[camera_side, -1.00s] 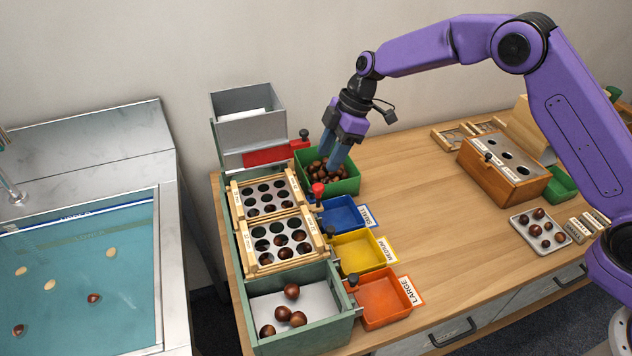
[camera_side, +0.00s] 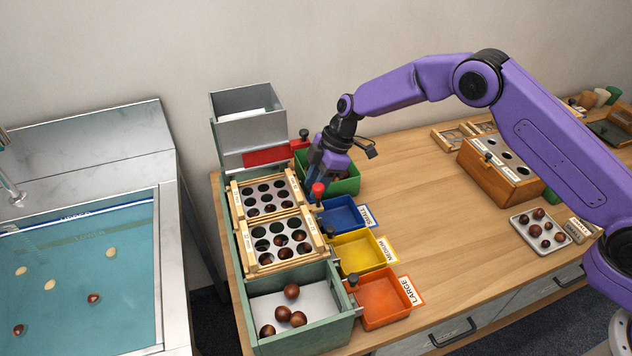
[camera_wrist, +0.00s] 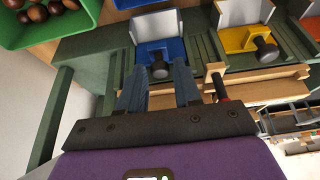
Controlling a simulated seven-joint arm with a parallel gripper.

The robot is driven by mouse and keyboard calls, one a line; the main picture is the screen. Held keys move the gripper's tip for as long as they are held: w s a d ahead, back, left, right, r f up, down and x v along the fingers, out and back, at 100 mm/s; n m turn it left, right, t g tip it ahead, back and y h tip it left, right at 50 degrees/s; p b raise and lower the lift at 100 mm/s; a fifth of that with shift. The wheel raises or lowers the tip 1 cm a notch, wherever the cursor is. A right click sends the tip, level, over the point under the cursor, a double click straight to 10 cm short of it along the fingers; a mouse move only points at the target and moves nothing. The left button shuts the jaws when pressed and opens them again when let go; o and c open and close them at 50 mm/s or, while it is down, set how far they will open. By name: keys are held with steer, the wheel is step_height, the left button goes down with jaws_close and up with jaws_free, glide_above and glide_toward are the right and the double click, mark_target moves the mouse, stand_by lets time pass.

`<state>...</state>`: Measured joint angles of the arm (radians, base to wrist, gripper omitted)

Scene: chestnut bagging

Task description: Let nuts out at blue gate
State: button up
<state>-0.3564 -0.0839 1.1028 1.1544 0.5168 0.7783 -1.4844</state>
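The blue bin (camera_side: 343,216), labelled SMALL, stands beside the green sorter and looks empty. In the side view, my gripper (camera_side: 314,186) is low by the sorter's edge, behind a red knob (camera_side: 318,188), which partly hides the fingertips. The blue gate's knob is not clear there.
The hole trays (camera_side: 287,239) hold several chestnuts. A green bin (camera_side: 345,186) of chestnuts stands behind my gripper. Yellow (camera_side: 362,252) and orange (camera_side: 384,300) bins line the sorter's side. The red knob stands close to the fingers. The table's middle is clear.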

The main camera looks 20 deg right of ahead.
jaws_close()
steer(key=shift+r, duration=1.85)
steer(key=shift+o, duration=2.1)
jaws_free()
steer(key=v, duration=1.7)
steer(key=shift+r, duration=0.3)
